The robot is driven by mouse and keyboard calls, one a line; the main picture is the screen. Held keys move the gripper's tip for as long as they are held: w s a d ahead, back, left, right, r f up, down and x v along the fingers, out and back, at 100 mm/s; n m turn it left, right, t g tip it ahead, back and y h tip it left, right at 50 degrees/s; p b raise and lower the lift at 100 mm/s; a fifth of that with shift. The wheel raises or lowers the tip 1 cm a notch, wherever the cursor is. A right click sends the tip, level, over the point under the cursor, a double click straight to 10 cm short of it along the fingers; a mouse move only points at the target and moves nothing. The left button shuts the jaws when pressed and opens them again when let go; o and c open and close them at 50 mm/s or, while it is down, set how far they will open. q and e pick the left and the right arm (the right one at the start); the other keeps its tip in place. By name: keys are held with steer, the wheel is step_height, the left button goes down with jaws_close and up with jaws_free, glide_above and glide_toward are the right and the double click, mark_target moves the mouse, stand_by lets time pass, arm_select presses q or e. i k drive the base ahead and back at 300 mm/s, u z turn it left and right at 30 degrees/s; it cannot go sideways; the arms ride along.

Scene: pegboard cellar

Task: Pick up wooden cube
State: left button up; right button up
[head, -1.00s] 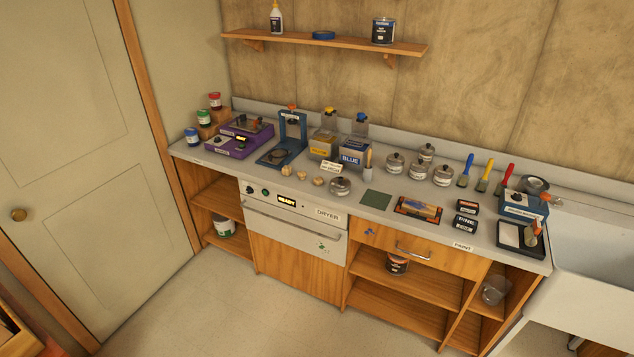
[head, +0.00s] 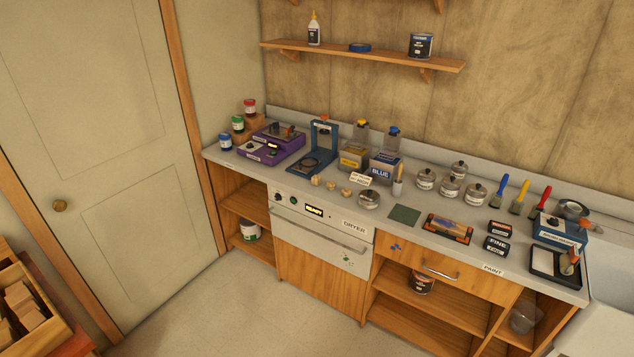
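Several small light wooden cubes sit on the grey counter (head: 290,205) in the head view. Neither of my grippers shows in the head view.
Behind the cubes stand a blue press (head: 323,135), a yellow container (head: 354,157) and a blue container (head: 385,168). A purple device (head: 272,147) is to the left. A wooden crate of blocks (head: 47,300) is at lower left. The floor (head: 215,310) before the counter is clear.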

mark_target(316, 180)
steer(key=u, duration=0.5)
steer(key=i, duration=2.2)
steer(key=z, duration=0.3)
